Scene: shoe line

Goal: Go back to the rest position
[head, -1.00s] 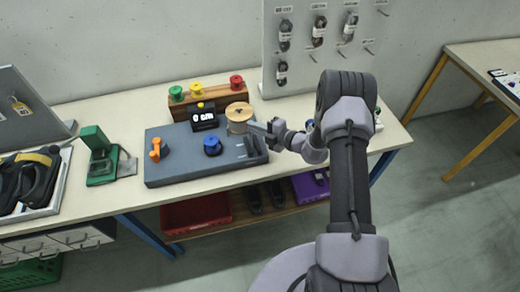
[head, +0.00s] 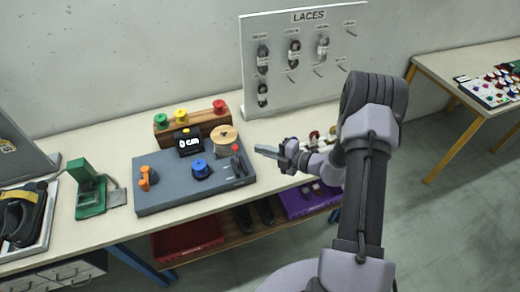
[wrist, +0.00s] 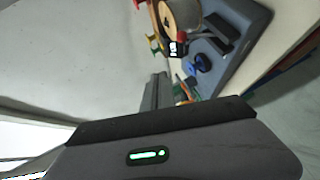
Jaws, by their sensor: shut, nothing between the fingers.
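My gripper (head: 268,152) is shut and empty in the head view. It is held in the air above the front part of the bench, just right of the grey machine (head: 195,184). In the wrist view its narrow closed fingers (wrist: 156,92) point toward the bench and touch nothing. The grey machine carries a display reading 0 cm (head: 189,142), a wooden spool (head: 224,138), a blue knob (head: 201,169), an orange knob (head: 147,178) and a dark lever with a red tip (head: 238,160).
A LACES board (head: 305,62) with hanging laces stands at the back. A wooden rack (head: 192,122) holds green, yellow and red spools. A green press (head: 90,190) and a shoe tray (head: 48,222) are at left. Red (head: 188,240) and purple (head: 310,200) bins sit below. A second table (head: 440,68) is at right.

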